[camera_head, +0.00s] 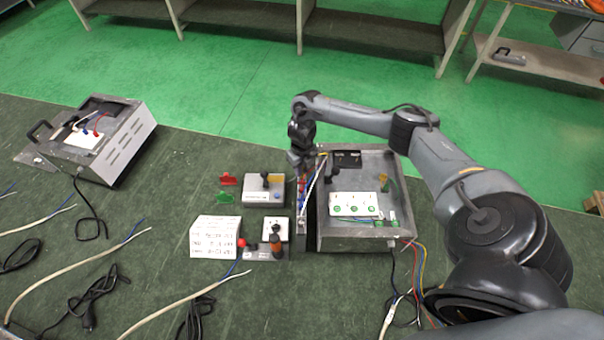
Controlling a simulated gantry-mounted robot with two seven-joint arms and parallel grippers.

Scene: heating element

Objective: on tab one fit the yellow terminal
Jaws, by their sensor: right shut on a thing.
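My right gripper (300,160) reaches in from the right and points down at the back left corner of the open metal box (365,238). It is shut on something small. A bit of yellow (324,155) shows right beside its fingers, which looks like the yellow terminal, but the fingers hide most of it. Below the gripper, a narrow upright panel (303,215) with small red and blue parts stands along the box's left side. The tabs themselves are too small to tell apart. My left gripper is not in view.
A white block with green marks (353,204) lies inside the box. Left of the box are a grey unit with a black knob (264,188), red (229,179) and green clips (228,197), and a printed card (214,237). Another open case (115,150) and loose cables lie further left.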

